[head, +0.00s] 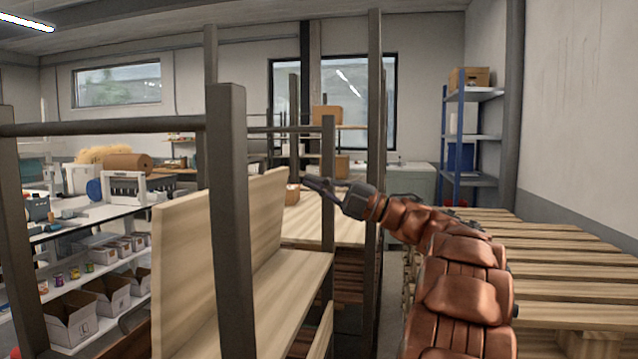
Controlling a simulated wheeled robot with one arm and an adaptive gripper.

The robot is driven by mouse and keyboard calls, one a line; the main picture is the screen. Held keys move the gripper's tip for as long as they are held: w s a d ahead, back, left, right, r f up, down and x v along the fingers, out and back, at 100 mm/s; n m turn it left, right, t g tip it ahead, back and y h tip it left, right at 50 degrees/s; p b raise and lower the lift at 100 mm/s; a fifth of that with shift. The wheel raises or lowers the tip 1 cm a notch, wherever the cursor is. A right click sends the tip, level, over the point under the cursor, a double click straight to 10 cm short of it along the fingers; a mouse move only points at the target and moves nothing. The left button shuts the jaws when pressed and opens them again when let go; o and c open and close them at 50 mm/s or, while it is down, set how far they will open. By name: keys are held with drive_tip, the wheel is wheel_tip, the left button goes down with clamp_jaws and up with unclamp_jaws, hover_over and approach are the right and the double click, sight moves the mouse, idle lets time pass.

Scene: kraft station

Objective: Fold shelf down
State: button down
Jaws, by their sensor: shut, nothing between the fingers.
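A wooden shelf panel (272,213) stands nearly upright in a grey metal frame (230,200) at the centre left. A flat wooden board (295,290) lies below it. Part of both is hidden behind the frame's front post. My gripper (306,182) is at the end of my arm, reaching in from the right. It is shut and empty. In the picture it shows just right of the upright panel's upper right edge, among the posts. I cannot tell its exact distance from the panel.
Slatted wooden pallets (560,262) fill the right side. A blue-framed rack (462,145) stands at the back right. A white workbench (95,215) with tools and bins is on the left. Thin grey posts (374,150) stand close around my gripper.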

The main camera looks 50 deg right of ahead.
sight(261, 161)
drive_tip(key=p+x, duration=0.2)
drive_tip(key=x, duration=0.8)
drive_tip(key=shift+w, duration=0.2)
drive_tip(key=shift+r, duration=0.1)
